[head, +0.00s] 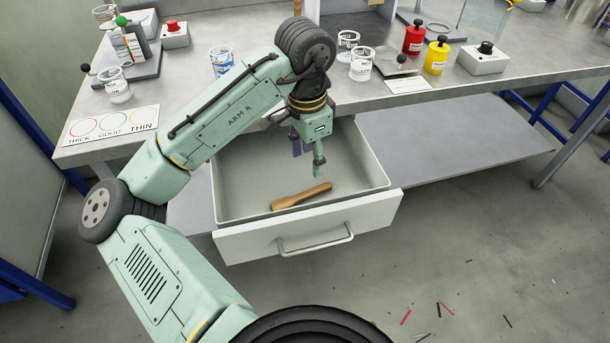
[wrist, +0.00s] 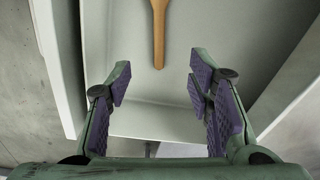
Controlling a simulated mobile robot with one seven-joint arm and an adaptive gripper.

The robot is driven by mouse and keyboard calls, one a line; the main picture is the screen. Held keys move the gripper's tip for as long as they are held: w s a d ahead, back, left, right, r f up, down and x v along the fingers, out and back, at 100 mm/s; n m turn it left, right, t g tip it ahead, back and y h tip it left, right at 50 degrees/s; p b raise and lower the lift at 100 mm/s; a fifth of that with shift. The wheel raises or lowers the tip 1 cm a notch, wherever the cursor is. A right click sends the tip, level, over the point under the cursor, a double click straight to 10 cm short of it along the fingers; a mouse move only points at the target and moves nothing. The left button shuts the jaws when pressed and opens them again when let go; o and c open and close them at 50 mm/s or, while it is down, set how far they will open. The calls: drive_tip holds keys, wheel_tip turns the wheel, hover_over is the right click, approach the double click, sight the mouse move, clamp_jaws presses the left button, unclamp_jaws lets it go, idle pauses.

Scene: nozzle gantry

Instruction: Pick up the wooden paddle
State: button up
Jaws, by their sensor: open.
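The wooden paddle (head: 301,196) lies on the floor of an open drawer (head: 226,193), near its front wall in the head view. In the wrist view the narrow end of the paddle (wrist: 159,35) points toward my gripper, and its other end runs out of the top of the picture. My gripper (head: 308,160) hangs over the drawer, above and behind the paddle in the head view. In the wrist view my gripper (wrist: 160,90) has its purple-padded fingers wide apart with nothing between them. The paddle is not touched.
The drawer's front with its handle (head: 317,240) faces me. The workbench (head: 440,92) above it carries beakers, a red bottle (head: 414,38), a yellow bottle (head: 436,56) and a button box (head: 484,58). A grey lower shelf (head: 450,135) lies right of the drawer. Small scraps litter the floor.

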hover_over(308, 192)
drive_tip(key=s, duration=0.1)
drive_tip(key=shift+g, duration=0.3)
drive_tip(key=f, duration=0.5)
drive_tip(key=shift+s+a+f, duration=0.15)
drive_tip(key=shift+a+f, duration=0.1)
drive_tip(key=shift+a, duration=0.1)
drive_tip(key=shift+w+d+f+p, duration=0.1)
drive_tip(key=shift+w+f+p, duration=0.15)
drive_tip(key=shift+f, duration=0.75)
drive_tip(key=shift+w+d+f+p, duration=0.15)
drive_tip(key=shift+f+p, duration=0.15)
drive_tip(key=shift+f, duration=0.65)
drive_tip(key=shift+w+d+f+p, duration=0.1)
drive_tip(key=shift+w+f+p, duration=0.15)
drive_tip(key=shift+f, duration=0.75)
drive_tip(key=shift+c, duration=0.3)
drive_tip(key=c, duration=1)
drive_tip(key=shift+r, duration=0.15)
drive_tip(key=shift+c, duration=0.2)
